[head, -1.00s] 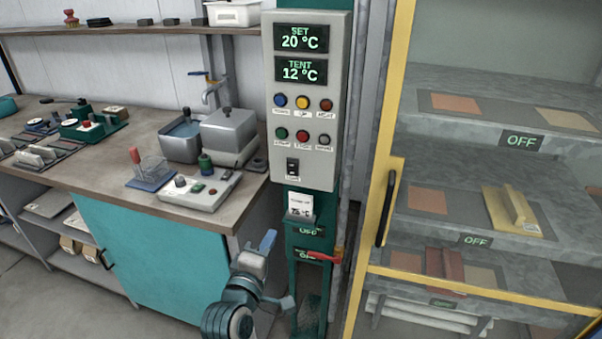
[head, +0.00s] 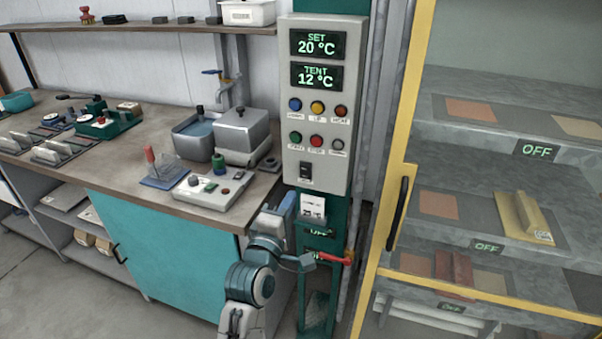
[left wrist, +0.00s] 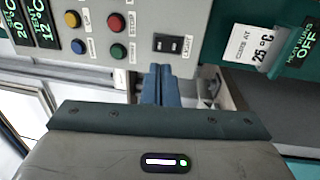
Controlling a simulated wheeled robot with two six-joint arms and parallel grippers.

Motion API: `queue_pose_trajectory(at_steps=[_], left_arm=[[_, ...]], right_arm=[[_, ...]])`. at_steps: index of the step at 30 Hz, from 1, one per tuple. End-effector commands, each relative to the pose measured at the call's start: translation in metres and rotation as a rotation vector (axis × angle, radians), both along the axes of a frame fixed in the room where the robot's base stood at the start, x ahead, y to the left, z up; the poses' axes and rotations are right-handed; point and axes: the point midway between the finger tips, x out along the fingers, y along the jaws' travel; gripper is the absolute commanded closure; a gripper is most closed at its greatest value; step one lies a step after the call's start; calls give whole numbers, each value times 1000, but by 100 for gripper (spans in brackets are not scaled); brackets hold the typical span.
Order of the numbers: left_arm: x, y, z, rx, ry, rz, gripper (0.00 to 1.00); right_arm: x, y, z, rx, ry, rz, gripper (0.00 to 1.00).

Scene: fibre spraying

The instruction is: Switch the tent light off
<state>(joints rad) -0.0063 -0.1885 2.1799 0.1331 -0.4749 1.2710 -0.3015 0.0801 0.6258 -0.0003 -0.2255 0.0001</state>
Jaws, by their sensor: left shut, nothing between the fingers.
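The grey control panel (head: 345,150) stands on a teal post, with SET 20 °C and TENT 12 °C displays and several coloured buttons. Its dark light switch (head: 305,171) is at the lower left; the left wrist view shows the switch (left wrist: 174,44) sideways with its LIGHT label. I cannot tell its on or off state. My left gripper (head: 287,200) is shut and empty, just below and left of the switch in the head view. In the left wrist view its blue fingers (left wrist: 158,80) point at the panel near the switch, apparently not touching it. My right gripper is not in view.
A card holder (head: 313,207) and a red lever (head: 333,258) are on the post below the panel. The workbench (head: 125,175) with a grey control box (head: 210,190) is left. The yellow-framed tent (head: 408,150) with shelves is right.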

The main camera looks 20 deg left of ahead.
Motion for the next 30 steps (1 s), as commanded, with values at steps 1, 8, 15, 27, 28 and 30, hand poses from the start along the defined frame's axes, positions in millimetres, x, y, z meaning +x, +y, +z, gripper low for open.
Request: queue_pose_trajectory(at_steps=[1, 8, 15, 27, 28, 30], left_arm=[[12, 0, 6, 3, -1, -1, 100], [56, -2, 12, 2, 0, 0, 100], [79, -3, 12, 1, 1, 0, 100], [82, -3, 11, 1, 1, 1, 100], [82, -3, 11, 0, 2, 1, 100], [82, -3, 13, 1, 6, 0, 100]], right_arm=[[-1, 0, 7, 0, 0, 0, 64], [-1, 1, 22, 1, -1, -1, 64], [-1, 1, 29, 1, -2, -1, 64], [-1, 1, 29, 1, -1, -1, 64], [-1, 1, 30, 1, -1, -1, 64], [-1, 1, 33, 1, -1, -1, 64]])
